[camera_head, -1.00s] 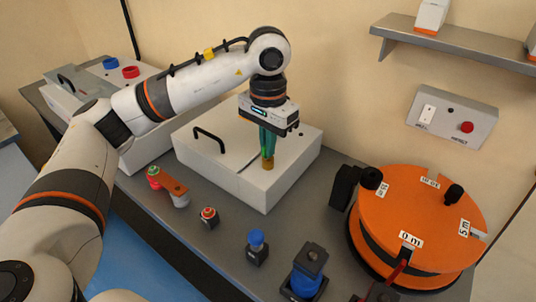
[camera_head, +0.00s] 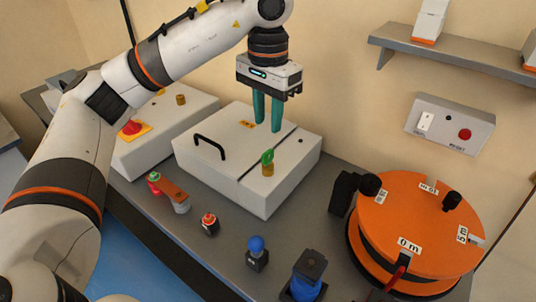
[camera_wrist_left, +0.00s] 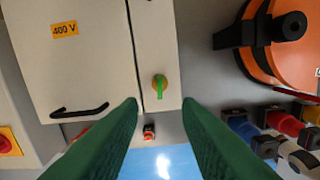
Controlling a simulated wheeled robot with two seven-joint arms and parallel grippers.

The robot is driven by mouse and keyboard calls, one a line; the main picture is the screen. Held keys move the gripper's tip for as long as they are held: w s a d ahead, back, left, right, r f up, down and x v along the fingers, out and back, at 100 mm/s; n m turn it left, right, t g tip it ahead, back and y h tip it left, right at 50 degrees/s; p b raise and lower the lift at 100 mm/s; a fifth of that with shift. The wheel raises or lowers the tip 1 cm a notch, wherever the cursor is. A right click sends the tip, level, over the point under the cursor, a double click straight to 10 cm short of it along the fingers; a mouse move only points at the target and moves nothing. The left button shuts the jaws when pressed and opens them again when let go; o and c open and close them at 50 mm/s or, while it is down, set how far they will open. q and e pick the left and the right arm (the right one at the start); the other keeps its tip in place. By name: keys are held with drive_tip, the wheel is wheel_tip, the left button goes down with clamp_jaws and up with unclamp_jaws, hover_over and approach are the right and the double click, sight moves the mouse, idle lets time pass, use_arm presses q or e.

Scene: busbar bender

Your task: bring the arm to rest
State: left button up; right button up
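My left gripper (camera_head: 267,124) is raised above the white box (camera_head: 225,182). Its two green fingers are apart with nothing between them, and they also show in the left wrist view (camera_wrist_left: 161,108). A small brass knob with a green top (camera_head: 267,163) stands on the box, below and apart from the fingertips; it also shows in the left wrist view (camera_wrist_left: 160,86). My left arm comes in from the left and is bent over the bench. My right gripper is not in view.
An orange drum (camera_head: 418,222) stands at the right of the grey bench. Blue-topped parts (camera_head: 256,246) and a small red-topped part (camera_head: 209,223) stand along the front. Another white box with a red switch (camera_head: 132,128) is at the left. A shelf (camera_head: 455,56) and a switch panel (camera_head: 450,122) are on the wall.

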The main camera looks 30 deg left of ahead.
use_arm(q)
drive_tip(key=shift+r, duration=1.6)
